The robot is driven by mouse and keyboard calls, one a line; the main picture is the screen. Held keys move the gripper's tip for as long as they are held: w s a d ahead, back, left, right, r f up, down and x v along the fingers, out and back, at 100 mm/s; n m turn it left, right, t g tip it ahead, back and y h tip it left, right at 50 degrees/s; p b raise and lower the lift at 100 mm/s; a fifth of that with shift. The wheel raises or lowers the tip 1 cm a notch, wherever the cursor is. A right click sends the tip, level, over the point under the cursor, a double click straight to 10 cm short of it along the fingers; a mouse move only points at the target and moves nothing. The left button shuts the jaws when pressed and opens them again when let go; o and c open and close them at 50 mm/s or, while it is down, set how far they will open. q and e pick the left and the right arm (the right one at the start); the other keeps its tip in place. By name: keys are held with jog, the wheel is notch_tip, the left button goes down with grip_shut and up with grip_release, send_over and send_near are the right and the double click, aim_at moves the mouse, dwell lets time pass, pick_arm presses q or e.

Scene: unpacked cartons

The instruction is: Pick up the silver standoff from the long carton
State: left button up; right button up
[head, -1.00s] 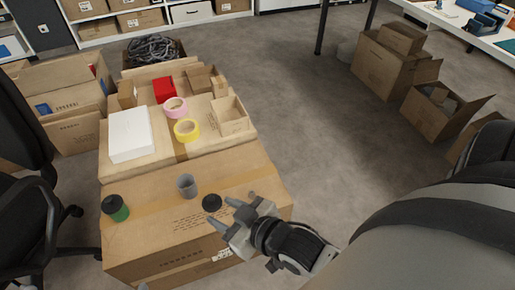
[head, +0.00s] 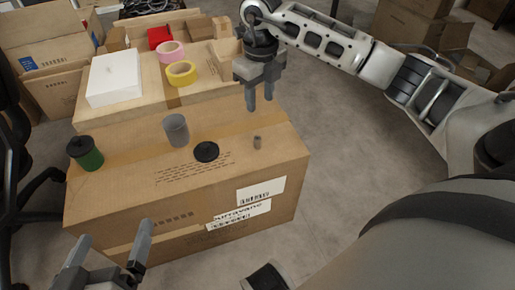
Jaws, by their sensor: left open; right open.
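A black disc (head: 206,152), a grey cup (head: 176,131) and a green jar with a black lid (head: 86,154) share the carton top. Behind are a white box (head: 115,79), yellow tape (head: 182,73) and pink tape (head: 171,53).

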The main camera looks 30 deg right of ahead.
jog(key=b, duration=0.3)
send_near(258, 138)
jog(key=f, duration=0.5)
jog(key=shift+s+f, duration=0.1)
jog(key=shift+s, duration=0.25)
jog(key=shift+f+b, duration=0.3)
jog(key=shift+w+f+b, duration=0.25)
jog(key=shift+f+b, duration=0.5)
jog(key=shift+f, duration=0.45)
notch_tip(258, 138, down, 2)
jog(key=shift+f+b, duration=0.1)
jog(key=shift+b, duration=0.35)
pick_arm(q)
jog(key=r+t, duration=0.1)
jog(key=w+r+h, duration=0.1)
jog(key=r+t+h, duration=0.1)
jog(key=shift+w+d+r+n+t, duration=0.2)
jog(key=shift+d+n+t, duration=0.1)
jog(key=shift+d, duration=0.1)
pick_arm(e)
grip_shut()
